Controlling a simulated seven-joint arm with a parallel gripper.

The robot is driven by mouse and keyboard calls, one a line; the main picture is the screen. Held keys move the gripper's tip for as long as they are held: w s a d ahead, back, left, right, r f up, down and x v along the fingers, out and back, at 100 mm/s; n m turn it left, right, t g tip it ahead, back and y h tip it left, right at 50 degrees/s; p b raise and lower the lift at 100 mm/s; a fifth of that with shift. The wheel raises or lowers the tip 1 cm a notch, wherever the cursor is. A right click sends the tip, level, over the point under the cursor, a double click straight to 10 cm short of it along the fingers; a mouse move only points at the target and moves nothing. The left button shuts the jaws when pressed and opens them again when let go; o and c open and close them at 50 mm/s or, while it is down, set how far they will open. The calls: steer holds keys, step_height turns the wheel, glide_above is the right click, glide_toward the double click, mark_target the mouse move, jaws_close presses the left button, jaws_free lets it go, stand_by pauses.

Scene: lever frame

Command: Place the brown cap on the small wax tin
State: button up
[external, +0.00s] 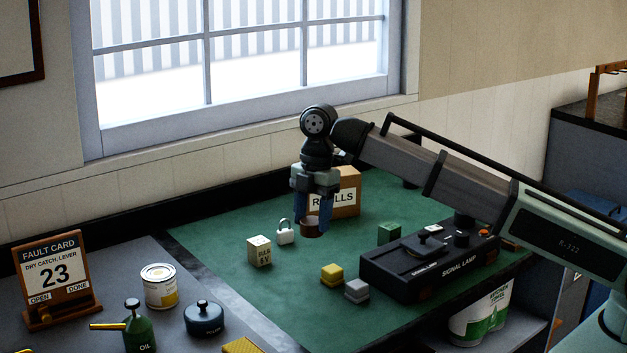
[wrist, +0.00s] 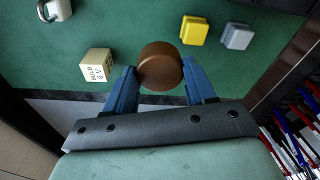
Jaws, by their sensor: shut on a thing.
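My gripper (external: 312,221) points down over the green mat, its blue fingers shut on the brown cap (external: 311,230). In the wrist view the round brown cap (wrist: 160,67) sits between the two fingertips (wrist: 160,78). I cannot tell whether the cap touches the mat or hangs just above it. No thing is clearly readable as the small wax tin. An open white can with a yellow label (external: 159,286) and a dark blue round pot with a knob (external: 204,317) stand on the grey surface at the left.
A padlock (external: 285,232) and a cream lettered block (external: 259,251) stand left of my gripper. A cardboard refills box (external: 346,194) is behind it. Yellow (external: 332,275), grey (external: 357,290) and green (external: 388,233) blocks and the black signal lamp box (external: 420,265) lie to the right.

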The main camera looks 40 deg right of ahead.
steer(key=a+r+n, duration=0.1)
steer(key=a, duration=0.7)
step_height(320, 180, up, 7)
steer(key=m, duration=0.2)
glide_above(157, 272)
steer(key=shift+w+d+f+m, duration=0.15)
steer(key=shift+f+m, duration=0.4)
steer(key=shift+f, duration=2.1)
steer(key=shift+s+d+f+m, duration=0.1)
steer(key=shift+f+m, duration=0.45)
steer(key=shift+f, duration=2.05)
steer(key=shift+f, duration=0.1)
steer(key=o, duration=1)
